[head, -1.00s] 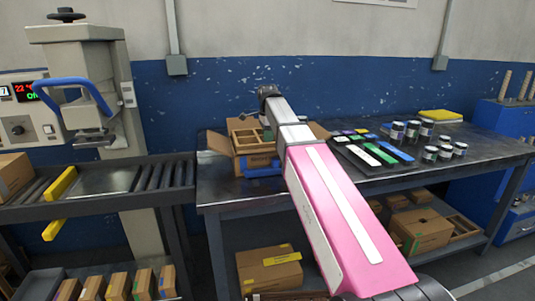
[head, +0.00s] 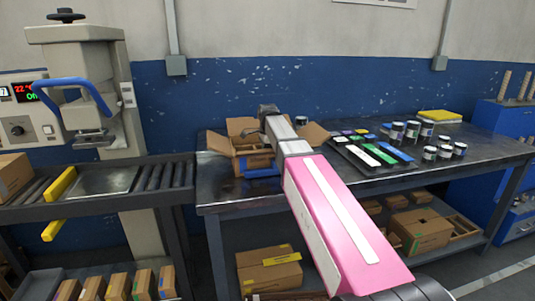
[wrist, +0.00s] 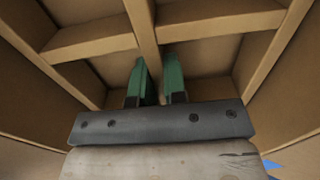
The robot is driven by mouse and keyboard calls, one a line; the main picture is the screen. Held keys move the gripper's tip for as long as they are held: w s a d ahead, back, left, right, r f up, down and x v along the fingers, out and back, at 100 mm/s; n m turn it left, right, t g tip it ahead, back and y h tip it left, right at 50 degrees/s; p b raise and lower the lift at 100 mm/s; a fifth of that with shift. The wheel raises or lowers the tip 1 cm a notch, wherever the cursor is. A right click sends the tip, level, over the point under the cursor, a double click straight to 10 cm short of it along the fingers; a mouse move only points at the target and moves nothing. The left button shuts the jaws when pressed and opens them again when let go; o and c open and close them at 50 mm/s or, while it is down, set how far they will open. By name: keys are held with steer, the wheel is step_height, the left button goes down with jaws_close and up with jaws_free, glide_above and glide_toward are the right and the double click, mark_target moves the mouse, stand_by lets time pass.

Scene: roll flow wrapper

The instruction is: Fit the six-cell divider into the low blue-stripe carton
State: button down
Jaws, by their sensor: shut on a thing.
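The low blue-stripe carton (head: 256,163) stands on the dark table in the head view, its flaps open outward. My gripper (wrist: 158,78) has green fingers, shut on a middle wall of the brown divider (wrist: 92,42) in the wrist view. The divider's crossing walls and several cells show around the fingers. Brown board surrounds it at the sides. In the head view my arm reaches over the carton and the fingertips are hidden. The divider appears down within the carton's opening, but I cannot tell whether it rests on the floor.
A dark tray (head: 372,155) with coloured strips lies right of the carton, with several white jars (head: 430,153) beyond it. A yellow stack (head: 438,116) is at the back. A roller conveyor (head: 165,176) and sealing machine (head: 85,90) stand left. Cartons sit on the lower shelf.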

steer(key=shift+f, duration=0.25)
steer(key=c, duration=1.2)
jaws_free()
steer(key=shift+o, duration=0.2)
step_height(320, 180, up, 13)
steer(key=shift+f, duration=0.2)
